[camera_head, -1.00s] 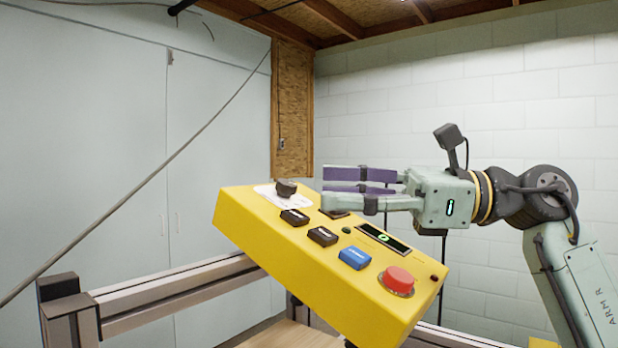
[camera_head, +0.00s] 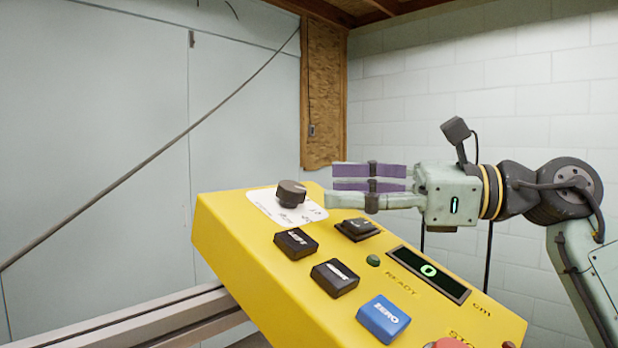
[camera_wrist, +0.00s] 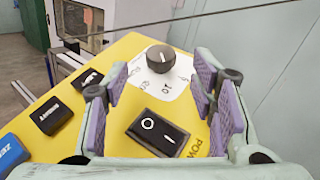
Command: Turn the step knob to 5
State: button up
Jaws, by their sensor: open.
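The step knob (camera_head: 291,194) is a dark round knob on a white label plate (camera_head: 262,203) at the far left corner of the yellow control panel (camera_head: 235,247). In the wrist view the knob (camera_wrist: 161,59) stands ahead of the fingers with a light pointer line on top. The numbers on its label are too small or partly hidden to read surely. My gripper (camera_head: 335,187) is open and empty, right of the knob and apart from it. In the wrist view its purple-padded fingers (camera_wrist: 163,103) frame the black power rocker switch (camera_wrist: 158,131), with the knob beyond.
The panel carries several black buttons (camera_head: 335,277), a blue ZERO button (camera_head: 383,318), a green READY light (camera_head: 373,260), a display (camera_head: 428,272) reading 0 and a red stop button (camera_head: 450,343). A metal rail (camera_head: 150,325) runs at lower left.

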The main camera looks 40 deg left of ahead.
aim_at(296, 186)
jog(key=p+x, duration=0.1)
jog(key=x, duration=0.4)
jog(key=shift+a, duration=0.15)
jog(key=shift+c, duration=0.4)
jog(key=c, duration=1.1)
